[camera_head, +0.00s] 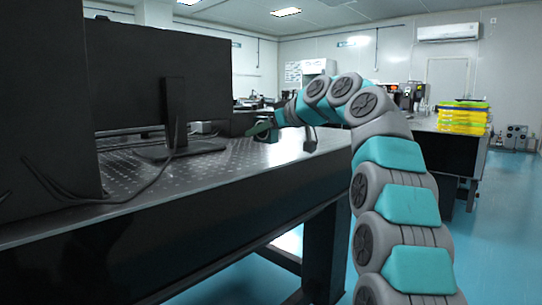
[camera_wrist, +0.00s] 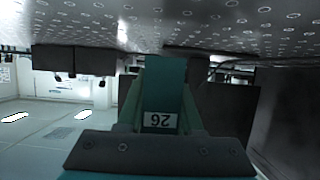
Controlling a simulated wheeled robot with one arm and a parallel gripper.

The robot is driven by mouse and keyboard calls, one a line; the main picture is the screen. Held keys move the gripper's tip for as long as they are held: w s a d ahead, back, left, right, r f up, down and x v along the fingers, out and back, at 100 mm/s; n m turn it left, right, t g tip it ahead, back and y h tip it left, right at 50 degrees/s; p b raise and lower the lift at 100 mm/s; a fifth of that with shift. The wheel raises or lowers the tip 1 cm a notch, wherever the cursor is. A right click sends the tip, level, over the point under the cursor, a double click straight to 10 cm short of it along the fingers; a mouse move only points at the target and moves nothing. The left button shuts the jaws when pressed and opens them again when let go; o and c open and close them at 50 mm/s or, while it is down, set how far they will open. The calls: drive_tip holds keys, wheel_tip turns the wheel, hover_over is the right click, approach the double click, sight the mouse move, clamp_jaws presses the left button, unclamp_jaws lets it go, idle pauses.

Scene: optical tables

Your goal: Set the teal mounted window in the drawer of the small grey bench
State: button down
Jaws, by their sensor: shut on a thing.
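My gripper (camera_wrist: 160,115) is shut on a teal piece (camera_wrist: 164,80), which I take to be the teal mounted window. The piece stands between the fingers in the wrist view and bears a small white label with dark digits, upside down. In the head view my gripper (camera_head: 268,130) reaches left at the arm's end, above the perforated table top, with a small green-teal shape at its tip. The window's optical face cannot be made out. I cannot make out a small grey bench or its drawer in either view.
A perforated optical table (camera_head: 235,165) runs along the left, with a large black monitor (camera_head: 160,75) on it. A black-sided table (camera_head: 450,145) at the right holds yellow trays (camera_head: 462,118). Blue floor (camera_head: 500,230) is clear at right. The wrist picture looks upside down.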

sight(271, 157)
drive_tip(key=d, duration=0.1)
drive_tip(key=s+d, duration=0.1)
drive_tip(key=d, duration=0.1)
drive_tip(key=shift+s+d+f, duration=0.1)
drive_tip(key=shift+s+d, duration=0.05)
drive_tip(key=shift+s, duration=0.1)
drive_tip(key=shift+f+b, duration=0.65)
drive_tip(key=shift+f, duration=1.1)
drive_tip(key=shift+f, duration=0.1)
drive_tip(key=c, duration=0.6)
unclamp_jaws()
drive_tip(key=shift+o, duration=0.2)
drive_tip(key=shift+r, duration=0.2)
drive_tip(key=v, duration=1.1)
drive_tip(key=shift+s+d, duration=0.25)
drive_tip(key=shift+d, duration=0.05)
drive_tip(key=shift+r, duration=0.1)
